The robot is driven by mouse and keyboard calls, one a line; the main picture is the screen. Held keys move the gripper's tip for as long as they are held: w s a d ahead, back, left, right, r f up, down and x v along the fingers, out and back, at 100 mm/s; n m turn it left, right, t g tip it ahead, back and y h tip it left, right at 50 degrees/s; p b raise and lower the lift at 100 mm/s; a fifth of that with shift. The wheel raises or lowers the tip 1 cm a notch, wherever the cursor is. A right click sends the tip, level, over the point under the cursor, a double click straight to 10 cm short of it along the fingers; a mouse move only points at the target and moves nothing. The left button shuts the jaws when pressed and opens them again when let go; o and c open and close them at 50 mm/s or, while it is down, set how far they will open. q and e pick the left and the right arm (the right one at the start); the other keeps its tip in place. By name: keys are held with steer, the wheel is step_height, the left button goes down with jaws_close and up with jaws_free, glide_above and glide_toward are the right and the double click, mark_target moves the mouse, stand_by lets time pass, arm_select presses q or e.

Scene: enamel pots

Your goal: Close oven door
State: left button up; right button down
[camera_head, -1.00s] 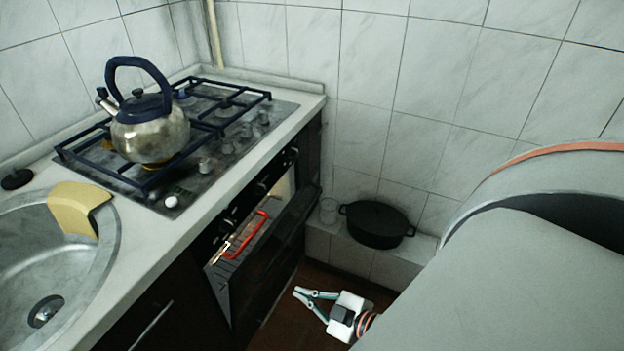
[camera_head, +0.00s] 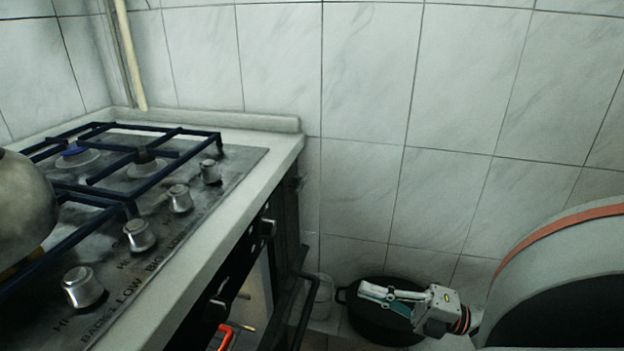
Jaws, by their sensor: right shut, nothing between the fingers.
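The oven door (camera_head: 287,288) is dark and stands partly open below the stove, at the bottom centre of the head view. Its lower part is cut off by the picture's edge. A lit oven interior (camera_head: 254,300) shows through the gap beside the door. My right gripper (camera_head: 362,291) is shut and empty. It is to the right of the door, apart from it in the picture, with its fingers pointing left. My left gripper is not in view.
A black pot (camera_head: 372,325) shows behind my right gripper, with a glass (camera_head: 323,297) beside it. A steel kettle (camera_head: 22,205) stands on the hob at left. Something red (camera_head: 227,336) shows in the oven. A tiled wall (camera_head: 370,120) closes off the back.

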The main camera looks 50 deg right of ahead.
mark_target(315, 281)
steer(key=b+x, duration=0.2)
steer(key=x, duration=0.9)
steer(key=shift+w+a, duration=0.1)
steer(key=shift+w, duration=0.3)
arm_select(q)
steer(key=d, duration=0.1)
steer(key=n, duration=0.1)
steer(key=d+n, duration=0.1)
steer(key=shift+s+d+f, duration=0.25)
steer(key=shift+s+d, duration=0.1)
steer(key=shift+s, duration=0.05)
arm_select(e)
steer(key=shift+w, duration=0.1)
